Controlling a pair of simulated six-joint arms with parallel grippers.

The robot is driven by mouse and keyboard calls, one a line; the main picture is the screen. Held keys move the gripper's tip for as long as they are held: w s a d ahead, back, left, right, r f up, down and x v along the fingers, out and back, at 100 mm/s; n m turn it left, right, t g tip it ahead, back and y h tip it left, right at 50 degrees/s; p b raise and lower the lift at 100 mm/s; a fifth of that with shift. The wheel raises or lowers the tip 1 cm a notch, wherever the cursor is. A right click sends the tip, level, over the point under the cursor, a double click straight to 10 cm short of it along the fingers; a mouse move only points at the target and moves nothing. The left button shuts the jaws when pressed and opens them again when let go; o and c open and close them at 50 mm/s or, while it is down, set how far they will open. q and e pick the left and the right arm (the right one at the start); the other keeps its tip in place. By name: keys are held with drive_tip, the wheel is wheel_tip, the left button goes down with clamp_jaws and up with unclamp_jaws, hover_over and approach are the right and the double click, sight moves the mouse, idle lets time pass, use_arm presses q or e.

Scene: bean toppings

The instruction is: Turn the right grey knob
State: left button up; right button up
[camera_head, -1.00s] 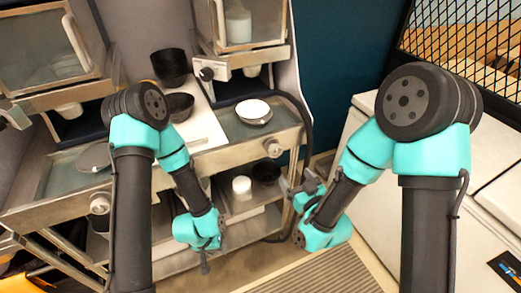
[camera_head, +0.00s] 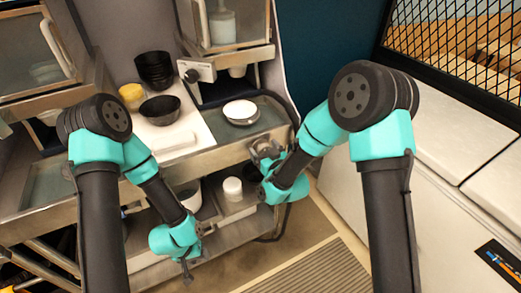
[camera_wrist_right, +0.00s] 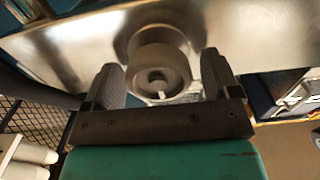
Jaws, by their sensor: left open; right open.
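The right grey knob (camera_wrist_right: 160,68) is round and sits on the metal front panel of the counter. In the right wrist view, my right gripper (camera_wrist_right: 162,78) is open, with one finger on each side of the knob. Whether the fingers touch it I cannot tell. In the head view, my right gripper (camera_head: 264,152) is at the right part of the counter front and largely covers the knob. My left gripper (camera_head: 187,268) is open, empty and low in front of the lower shelf, pointing down.
A white dish (camera_head: 241,110) sits on the counter above the right gripper. Black bowls (camera_head: 160,108) and a yellow item (camera_head: 131,93) stand further left. A white cup (camera_head: 232,186) is on the lower shelf. A white cabinet (camera_head: 330,190) stands to the right.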

drive_tip(key=c, duration=0.9)
drive_tip(key=shift+m, duration=0.4)
drive_tip(key=m, duration=0.4)
drive_tip(key=shift+d, duration=0.1)
drive_tip(key=m, duration=0.5)
drive_tip(key=shift+w+d+f+m, duration=0.1)
drive_tip(key=shift+f+m, duration=0.05)
drive_tip(key=shift+m, duration=0.15)
drive_tip(key=m, duration=0.4)
drive_tip(key=shift+f+m, duration=0.1)
drive_tip(key=shift+m, duration=0.2)
drive_tip(key=m, duration=0.4)
drive_tip(key=shift+f+m, duration=0.1)
drive_tip(key=shift+m, duration=0.2)
